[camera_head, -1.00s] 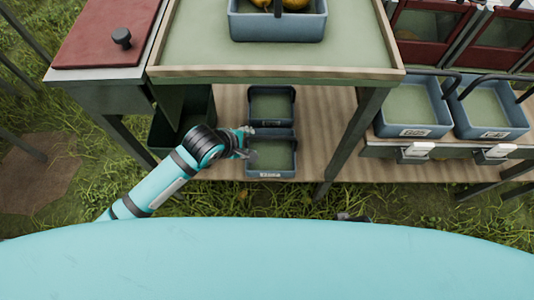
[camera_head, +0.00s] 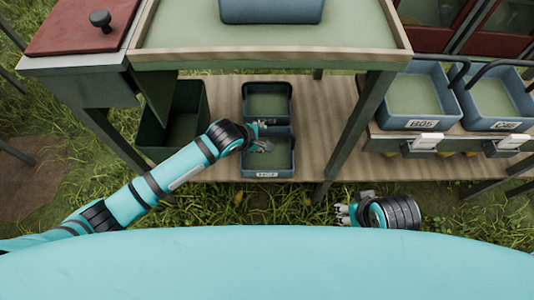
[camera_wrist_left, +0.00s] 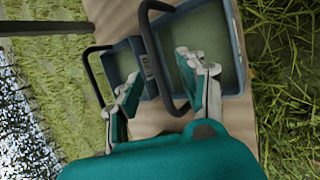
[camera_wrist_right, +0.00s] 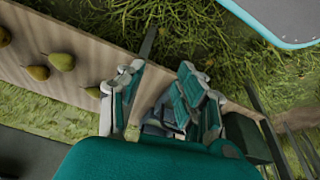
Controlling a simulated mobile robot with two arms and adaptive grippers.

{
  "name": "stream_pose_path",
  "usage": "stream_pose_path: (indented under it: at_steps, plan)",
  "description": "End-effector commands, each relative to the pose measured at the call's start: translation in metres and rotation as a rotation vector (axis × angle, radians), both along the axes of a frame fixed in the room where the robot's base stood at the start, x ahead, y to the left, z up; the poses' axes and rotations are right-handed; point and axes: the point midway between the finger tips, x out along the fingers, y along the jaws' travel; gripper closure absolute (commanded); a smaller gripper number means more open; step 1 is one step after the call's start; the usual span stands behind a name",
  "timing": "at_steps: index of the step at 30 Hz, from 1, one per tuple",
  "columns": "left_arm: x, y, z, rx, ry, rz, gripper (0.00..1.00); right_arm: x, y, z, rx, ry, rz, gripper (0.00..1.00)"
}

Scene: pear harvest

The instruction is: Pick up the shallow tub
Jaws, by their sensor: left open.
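Two blue-grey tubs stand on the lower wooden shelf in the head view, a rear tub (camera_head: 245,103) and a front tub (camera_head: 292,158) with a white label. I cannot tell which is the shallow one. My left gripper (camera_head: 264,138) is over the front tub near the rim between the two. In the left wrist view, the open fingers (camera_wrist_left: 160,85) are near a labelled tub (camera_wrist_left: 238,55) and its dark handle (camera_wrist_left: 153,55); another tub (camera_wrist_left: 115,68) lies beyond. Contact is unclear. My right gripper (camera_head: 343,213) is open and empty, its fingers (camera_wrist_right: 160,85) apart in the right wrist view.
The upper table's front edge (camera_head: 270,56) overhangs the shelf. A table leg (camera_head: 350,130) stands right of the tubs. A dark green bin (camera_head: 155,135) is at left. Labelled tubs (camera_head: 405,123) sit on a rack at right. Pears (camera_wrist_right: 62,61) lie on wood in the right wrist view.

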Motion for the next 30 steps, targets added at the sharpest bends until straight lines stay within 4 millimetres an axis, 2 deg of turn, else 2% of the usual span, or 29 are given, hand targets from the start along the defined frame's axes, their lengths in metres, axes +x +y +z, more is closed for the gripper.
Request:
stream_pose_path:
  at_steps: [5, 9, 11, 15, 24, 25, 30]
  plan:
    - [0.004, -0.002, -0.007, 0.001, 0.000, 0.001, 0.59, -0.003, -0.001, 0.009, 0.000, -0.006, -0.001, 0.65]
    - [0.016, -0.007, -0.022, 0.004, -0.004, -0.001, 0.59, -0.007, -0.001, 0.009, 0.000, -0.011, -0.001, 0.65]
    - [0.022, -0.010, -0.030, 0.004, -0.003, -0.001, 0.59, -0.007, -0.001, 0.001, 0.000, -0.008, -0.001, 0.65]
    - [0.030, -0.016, -0.042, 0.001, -0.001, 0.000, 0.59, 0.009, 0.003, -0.001, 0.014, -0.077, 0.004, 0.65]
    - [0.032, -0.019, -0.045, 0.001, -0.001, 0.000, 0.59, 0.016, 0.005, 0.002, 0.021, -0.111, 0.007, 0.65]
    - [0.032, -0.018, -0.045, 0.001, -0.001, 0.000, 0.60, 0.016, 0.005, 0.002, 0.021, -0.111, 0.007, 0.65]
    - [0.032, -0.018, -0.045, 0.001, -0.001, 0.000, 0.83, 0.016, 0.005, 0.002, 0.021, -0.110, 0.007, 0.65]
